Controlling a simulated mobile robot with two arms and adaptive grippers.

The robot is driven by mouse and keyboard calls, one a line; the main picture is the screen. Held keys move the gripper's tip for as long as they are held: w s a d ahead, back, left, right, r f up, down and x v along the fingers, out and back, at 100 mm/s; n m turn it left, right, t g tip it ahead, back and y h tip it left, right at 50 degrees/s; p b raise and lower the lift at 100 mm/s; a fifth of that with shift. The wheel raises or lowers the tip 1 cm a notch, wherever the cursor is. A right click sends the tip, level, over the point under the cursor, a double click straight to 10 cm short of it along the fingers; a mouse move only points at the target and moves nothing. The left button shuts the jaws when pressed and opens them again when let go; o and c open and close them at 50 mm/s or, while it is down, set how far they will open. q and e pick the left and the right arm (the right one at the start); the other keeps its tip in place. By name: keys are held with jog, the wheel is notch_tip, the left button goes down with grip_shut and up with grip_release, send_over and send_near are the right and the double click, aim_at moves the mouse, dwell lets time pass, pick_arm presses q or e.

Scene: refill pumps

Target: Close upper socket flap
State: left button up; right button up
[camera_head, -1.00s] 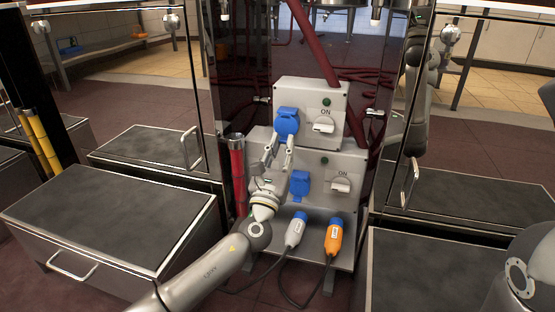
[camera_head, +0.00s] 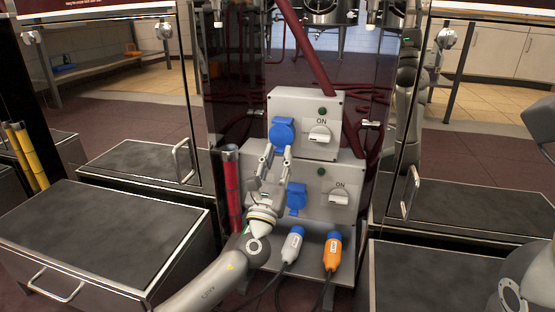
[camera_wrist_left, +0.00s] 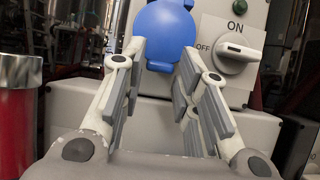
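The upper socket flap (camera_head: 282,130) is blue and sits on the left of the upper grey box (camera_head: 302,102). It also shows in the left wrist view (camera_wrist_left: 163,32) as a smooth rounded blue face; I cannot tell whether it is fully shut. My left gripper (camera_head: 277,149) points up just below the flap. In the left wrist view its fingers (camera_wrist_left: 160,68) are apart, with nothing held between them. The flap's lower edge shows between and beyond the fingertips; contact cannot be judged. My right gripper is not in view.
A lower grey box (camera_head: 322,175) has a second blue socket (camera_head: 297,198). White (camera_head: 293,245) and orange (camera_head: 333,250) plugs with cables stand below. A red cylinder (camera_head: 231,190) is left of the gripper. An ON/OFF switch (camera_wrist_left: 232,50) is right of the flap.

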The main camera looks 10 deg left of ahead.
pick_arm(q)
jog(key=shift+o, duration=1)
jog(key=v, duration=1.2)
jog(key=shift+r, duration=0.1)
